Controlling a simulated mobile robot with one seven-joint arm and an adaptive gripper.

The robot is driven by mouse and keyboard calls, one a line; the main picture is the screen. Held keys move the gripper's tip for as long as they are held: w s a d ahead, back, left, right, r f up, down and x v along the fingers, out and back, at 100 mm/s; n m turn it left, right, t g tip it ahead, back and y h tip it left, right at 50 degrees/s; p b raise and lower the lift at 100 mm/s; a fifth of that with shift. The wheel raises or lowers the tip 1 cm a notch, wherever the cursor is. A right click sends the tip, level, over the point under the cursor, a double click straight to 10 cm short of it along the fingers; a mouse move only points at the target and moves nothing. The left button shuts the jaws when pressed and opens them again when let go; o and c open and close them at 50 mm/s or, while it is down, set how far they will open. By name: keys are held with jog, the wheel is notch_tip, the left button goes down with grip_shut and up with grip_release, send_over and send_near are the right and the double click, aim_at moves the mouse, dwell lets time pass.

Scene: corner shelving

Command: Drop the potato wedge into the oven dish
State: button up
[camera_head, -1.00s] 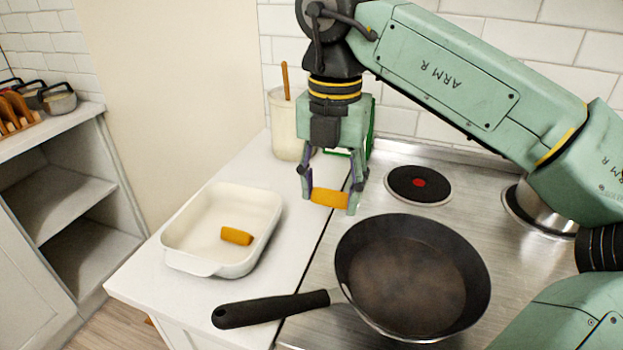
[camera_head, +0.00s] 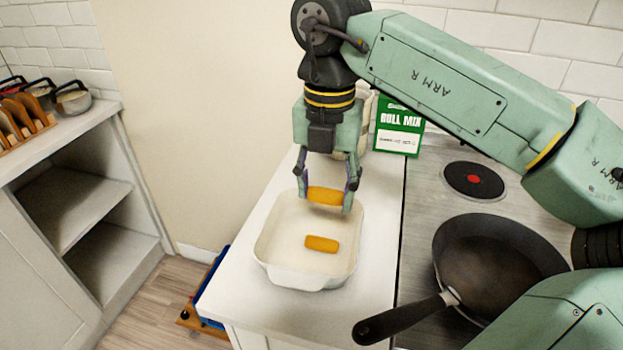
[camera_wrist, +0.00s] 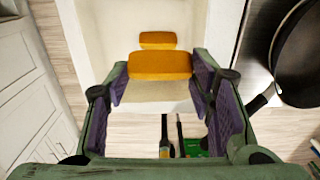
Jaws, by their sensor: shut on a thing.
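The oven dish (camera_head: 303,281) is white and rectangular and stands on the white counter. One orange-yellow potato wedge (camera_head: 321,244) lies on its floor; it also shows in the wrist view (camera_wrist: 158,39). My gripper (camera_head: 326,200) is shut on a second potato wedge (camera_head: 326,196), held crosswise between both fingers. This held wedge is nearer in the wrist view (camera_wrist: 160,66). My gripper is above the back part of the dish, with the held wedge apart from the lying one. The held wedge's height above the dish floor is hard to tell.
A black frying pan (camera_head: 495,262) sits on the hob at right, its handle pointing left. A green roll mix box (camera_head: 399,130) stands behind the dish, beside a pale container mostly hidden by my gripper. Bare counter (camera_head: 376,250) lies right of the dish.

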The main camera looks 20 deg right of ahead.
aim_at(323, 201)
jog(key=shift+w+a+f, duration=0.1)
jog(key=shift+a, duration=0.15)
jog(key=shift+f+b, duration=1.65)
jog(key=shift+f, duration=1.25)
jog(key=o, duration=0.9)
jog(key=shift+o, duration=0.2)
jog(key=shift+r, duration=0.15)
